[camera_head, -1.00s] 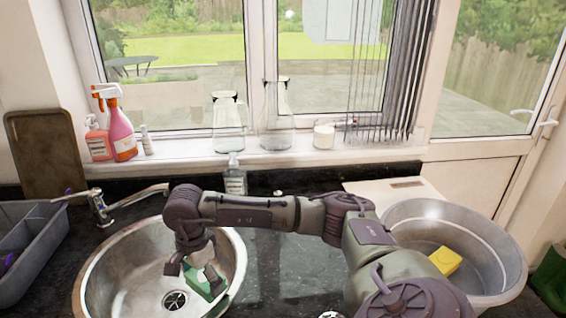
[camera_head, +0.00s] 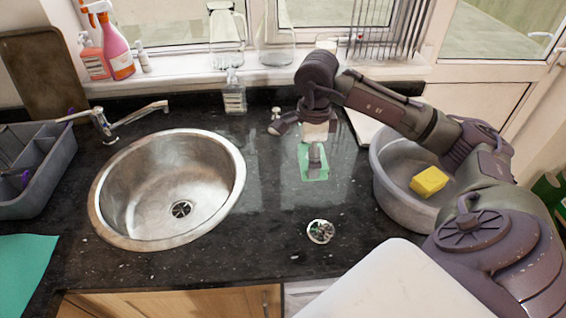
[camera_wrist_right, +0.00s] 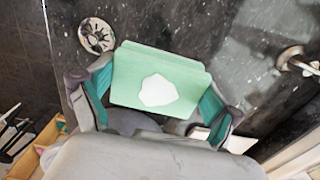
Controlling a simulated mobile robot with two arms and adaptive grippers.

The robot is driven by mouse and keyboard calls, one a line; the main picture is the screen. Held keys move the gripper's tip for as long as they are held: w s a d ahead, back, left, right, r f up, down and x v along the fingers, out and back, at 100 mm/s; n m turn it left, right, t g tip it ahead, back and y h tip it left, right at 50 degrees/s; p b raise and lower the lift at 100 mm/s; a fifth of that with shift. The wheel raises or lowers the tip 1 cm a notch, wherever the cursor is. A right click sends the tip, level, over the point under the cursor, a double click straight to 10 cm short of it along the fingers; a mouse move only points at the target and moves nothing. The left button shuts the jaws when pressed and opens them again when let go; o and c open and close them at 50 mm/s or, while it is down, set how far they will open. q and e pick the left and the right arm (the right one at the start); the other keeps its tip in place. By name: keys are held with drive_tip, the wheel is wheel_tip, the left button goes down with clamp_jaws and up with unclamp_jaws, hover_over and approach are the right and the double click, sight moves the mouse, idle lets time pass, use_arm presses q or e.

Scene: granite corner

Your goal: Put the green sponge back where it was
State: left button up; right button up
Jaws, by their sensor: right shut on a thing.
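The green sponge (camera_head: 306,167) is in my right gripper (camera_head: 314,156), over the dark granite counter (camera_head: 262,245) between the sink and the grey tub. In the right wrist view the sponge (camera_wrist_right: 187,73) is a pale green block with a white patch on its face. The right gripper's fingers (camera_wrist_right: 155,98) are on either side of it. I cannot tell whether the sponge touches the counter. My left gripper is not in view.
The round steel sink (camera_head: 150,205) is empty. A grey tub (camera_head: 392,190) at right holds a yellow sponge (camera_head: 429,181). A strainer (camera_head: 320,231) lies on the counter. A soap bottle (camera_head: 234,98) stands at the back. A grey caddy (camera_head: 45,180) is at left.

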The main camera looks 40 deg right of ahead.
drive_tip(key=p, duration=0.4)
hover_over(270, 181)
wheel_tip(270, 181, down, 6)
drive_tip(key=shift+a+f, duration=0.1)
drive_tip(key=shift+f, duration=0.05)
wheel_tip(270, 181, down, 4)
drive_tip(key=shift+r+p, duration=0.1)
drive_tip(key=shift+p, duration=0.55)
drive_tip(key=shift+f, duration=0.3)
drive_tip(key=o, duration=0.8)
drive_tip(key=shift+r, duration=0.1)
drive_tip(key=shift+r, duration=0.2)
wheel_tip(270, 181, up, 12)
drive_tip(key=b, duration=0.4)
drive_tip(key=shift+f, duration=0.15)
